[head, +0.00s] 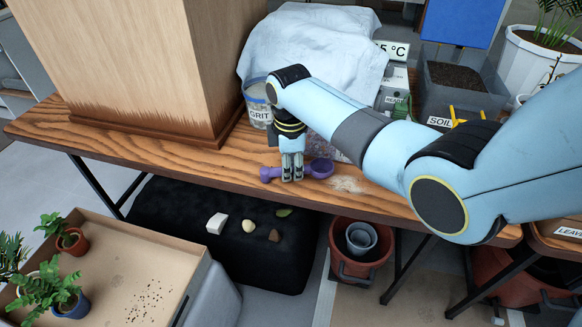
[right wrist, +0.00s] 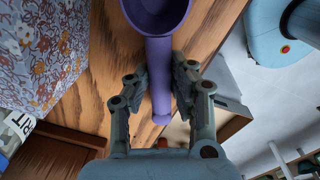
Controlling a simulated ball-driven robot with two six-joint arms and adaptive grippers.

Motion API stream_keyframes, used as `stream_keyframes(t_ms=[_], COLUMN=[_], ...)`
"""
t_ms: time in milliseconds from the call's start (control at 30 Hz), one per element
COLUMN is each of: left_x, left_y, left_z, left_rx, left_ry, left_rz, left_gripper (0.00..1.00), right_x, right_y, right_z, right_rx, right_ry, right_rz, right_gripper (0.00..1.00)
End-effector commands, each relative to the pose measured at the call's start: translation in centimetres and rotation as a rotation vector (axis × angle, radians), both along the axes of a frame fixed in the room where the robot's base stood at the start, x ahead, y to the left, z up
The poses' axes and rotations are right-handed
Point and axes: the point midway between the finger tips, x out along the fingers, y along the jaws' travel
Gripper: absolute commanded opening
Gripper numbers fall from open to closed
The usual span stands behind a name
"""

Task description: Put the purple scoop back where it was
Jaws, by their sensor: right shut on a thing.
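The purple scoop (head: 320,168) is at the front part of the wooden table, its bowl to the right and its handle to the left. My right gripper (head: 292,177) points down and is shut on the scoop's handle. In the right wrist view the scoop (right wrist: 158,60) runs between the two fingers of the gripper (right wrist: 158,82), with the bowl at the top edge, partly cut off. I cannot tell whether the scoop touches the table or hangs just above it. My left gripper is not in view.
A GRIT tin (head: 257,103) stands behind my right gripper, near a pale cloth (head: 310,45). A large wooden box (head: 130,60) fills the table's left. A SOIL tub (head: 460,88) is at the right. A flowered surface (right wrist: 45,50) is close by. Bare wood (head: 190,160) lies left of the scoop.

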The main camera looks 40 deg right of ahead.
Motion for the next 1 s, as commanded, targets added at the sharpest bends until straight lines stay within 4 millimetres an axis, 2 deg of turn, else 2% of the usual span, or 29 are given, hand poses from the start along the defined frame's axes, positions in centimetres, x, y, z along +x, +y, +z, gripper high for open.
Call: stream_keyframes(t_ms=[267, 300, 433, 767, 867, 1000], left_x=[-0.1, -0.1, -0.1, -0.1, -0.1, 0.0], left_y=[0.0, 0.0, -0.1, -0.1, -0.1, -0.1], left_z=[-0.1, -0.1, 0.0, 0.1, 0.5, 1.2], left_rx=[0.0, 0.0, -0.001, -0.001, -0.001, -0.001], left_ry=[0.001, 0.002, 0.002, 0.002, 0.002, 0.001], left_rz=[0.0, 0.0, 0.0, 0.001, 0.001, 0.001], left_gripper=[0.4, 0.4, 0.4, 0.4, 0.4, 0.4], right_x=[0.0, 0.0, 0.0, 0.0, 0.1, -0.1], right_y=[0.0, 0.0, 0.0, 0.0, 0.0, 0.1], right_z=[-0.1, -0.1, -0.1, 0.3, 1.6, 4.6], right_rx=[0.0, 0.0, 0.0, 0.0, 0.0, 0.0], right_ry=[0.0, -0.001, -0.001, -0.001, -0.004, -0.005], right_rz=[0.0, 0.0, 0.0, 0.0, 0.0, -0.001], right_gripper=[0.0, 0.25, 0.42, 0.43, 0.43, 0.43])
